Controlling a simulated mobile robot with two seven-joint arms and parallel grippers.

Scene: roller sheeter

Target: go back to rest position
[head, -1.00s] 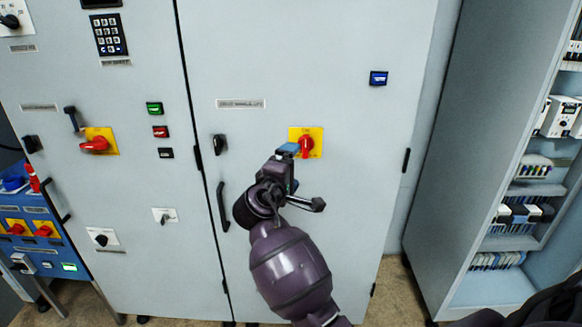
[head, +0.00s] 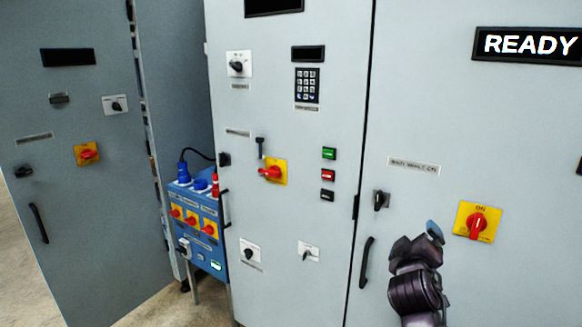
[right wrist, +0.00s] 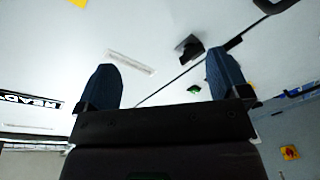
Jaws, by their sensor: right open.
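My right gripper (head: 432,236) is at the lower right of the head view, in front of the grey cabinet door. It is left of the red rotary switch on a yellow plate (head: 477,223) and apart from it in the picture. In the right wrist view, the two blue-padded fingers (right wrist: 163,80) are wide apart with nothing between them. The red switch handle points up toward the ON marking. My left gripper is not in view.
A black door handle (head: 366,262) is just left of my right gripper. A READY display (head: 528,45) is at upper right. A blue socket box (head: 196,225) stands between cabinets. Bare floor (head: 150,308) shows at lower left.

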